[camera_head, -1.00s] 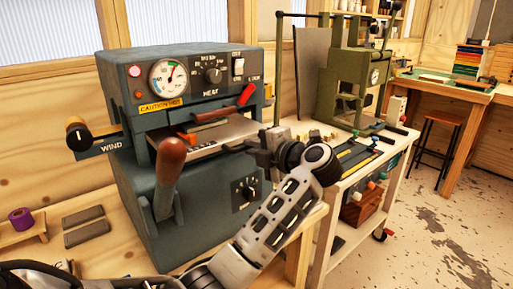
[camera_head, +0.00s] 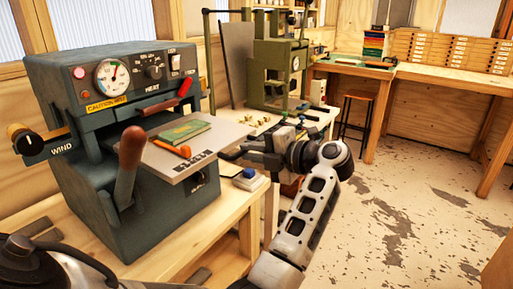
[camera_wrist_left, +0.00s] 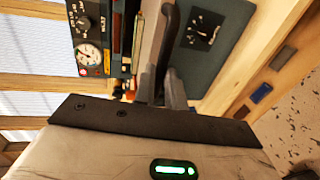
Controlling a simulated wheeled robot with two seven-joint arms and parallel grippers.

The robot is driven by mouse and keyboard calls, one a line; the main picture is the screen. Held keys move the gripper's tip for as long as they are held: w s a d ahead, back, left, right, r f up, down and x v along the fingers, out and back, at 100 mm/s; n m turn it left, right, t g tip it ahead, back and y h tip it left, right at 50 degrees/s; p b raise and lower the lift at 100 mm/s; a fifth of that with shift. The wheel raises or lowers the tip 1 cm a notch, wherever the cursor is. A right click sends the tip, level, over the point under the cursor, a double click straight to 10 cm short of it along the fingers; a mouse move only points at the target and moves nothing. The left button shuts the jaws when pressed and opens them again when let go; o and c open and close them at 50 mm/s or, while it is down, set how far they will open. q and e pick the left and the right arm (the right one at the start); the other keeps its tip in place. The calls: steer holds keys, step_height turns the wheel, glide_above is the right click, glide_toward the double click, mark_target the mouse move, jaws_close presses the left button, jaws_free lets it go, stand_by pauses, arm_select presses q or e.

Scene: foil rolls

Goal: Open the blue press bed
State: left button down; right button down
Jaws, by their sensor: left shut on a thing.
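The blue-grey press (camera_head: 75,100) stands on a wooden bench at left in the head view; its front panel also shows sideways in the left wrist view (camera_wrist_left: 205,75). Its flat grey bed (camera_head: 222,138) sticks out of the opening toward the right. A green book (camera_head: 186,131) and an orange piece (camera_head: 184,151) lie on the bed. My left gripper (camera_head: 236,154) is at the bed's outer end, shut on its dark handle; the arm partly hides it. In the left wrist view its fingers (camera_wrist_left: 162,88) are close together at the bed. My right gripper is out of view.
A brown-handled lever (camera_head: 131,150) rises before the press, close to the bed. The WIND knob (camera_head: 22,136) juts left. A green press (camera_head: 278,70) stands on a bench behind. A stool (camera_head: 358,105) stands farther back. Open floor lies at right.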

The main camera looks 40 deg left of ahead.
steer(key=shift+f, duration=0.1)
arm_select(q)
steer(key=c, duration=1.5)
jaws_free()
steer(key=shift+o, duration=0.2)
steer(key=shift+d, duration=0.1)
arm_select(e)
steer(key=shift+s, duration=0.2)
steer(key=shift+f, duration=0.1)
